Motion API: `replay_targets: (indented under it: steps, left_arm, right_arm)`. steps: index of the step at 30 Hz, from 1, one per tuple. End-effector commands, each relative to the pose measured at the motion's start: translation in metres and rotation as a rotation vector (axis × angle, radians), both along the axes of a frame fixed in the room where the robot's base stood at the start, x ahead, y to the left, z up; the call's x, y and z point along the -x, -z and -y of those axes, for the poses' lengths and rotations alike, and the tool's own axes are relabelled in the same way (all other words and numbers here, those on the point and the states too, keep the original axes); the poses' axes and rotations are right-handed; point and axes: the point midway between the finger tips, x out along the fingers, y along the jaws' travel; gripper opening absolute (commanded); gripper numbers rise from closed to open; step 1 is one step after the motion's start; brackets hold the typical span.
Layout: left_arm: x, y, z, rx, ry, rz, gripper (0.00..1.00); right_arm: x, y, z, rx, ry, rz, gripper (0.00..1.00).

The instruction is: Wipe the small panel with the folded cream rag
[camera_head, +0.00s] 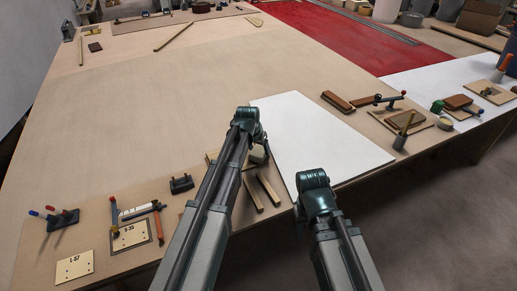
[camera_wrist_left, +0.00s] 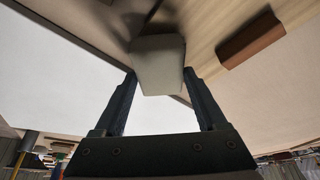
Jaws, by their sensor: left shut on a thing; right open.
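A white flat panel (camera_head: 325,140), which looks like the small panel, lies on the bench in front of my arms. My left gripper (camera_wrist_left: 158,82) is shut on the folded cream rag (camera_wrist_left: 158,62), which shows as a pale block between the fingertips in the left wrist view. In the head view my left gripper (camera_head: 259,154) is at the panel's left edge, mostly hidden by its own wrist. Whether the rag touches a surface is unclear. My right gripper (camera_head: 299,210) is near the bench's front edge by the panel's near corner; its fingers are mostly hidden.
Wooden strips (camera_head: 268,189) lie beside my left arm. A tool stand (camera_head: 62,218), labelled plates (camera_head: 75,267) and hand tools (camera_head: 135,212) are at the left front. Brown blocks (camera_head: 337,101) and a brush board (camera_head: 402,122) lie right of the panel. The bench's left middle is clear.

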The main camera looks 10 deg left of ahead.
Motion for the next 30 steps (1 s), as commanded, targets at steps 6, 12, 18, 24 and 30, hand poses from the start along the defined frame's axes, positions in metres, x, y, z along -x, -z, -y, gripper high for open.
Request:
replay_targets:
  steps: [6,12,18,24,30]
  left_arm:
    - [0.0,-0.009,0.0,0.0,0.0,0.0,0.25]
    - [0.0,-0.008,0.0,-0.001,0.0,0.001,0.25]
    - [0.0,-0.015,0.0,-0.001,0.0,0.001,0.25]
    - [0.0,-0.038,0.0,-0.001,0.0,0.001,0.25]
    - [0.0,-0.059,0.0,-0.001,0.0,0.001,0.25]
  right_arm:
    - [0.0,-0.009,0.0,0.0,0.0,0.0,0.5]
    - [0.0,-0.008,0.0,0.0,0.0,0.0,0.5]
    - [0.0,-0.015,0.0,0.0,0.0,0.0,0.5]
    - [0.0,-0.038,0.0,0.0,0.0,0.0,0.5]
    - [0.0,-0.059,0.0,0.0,0.0,0.0,0.5]
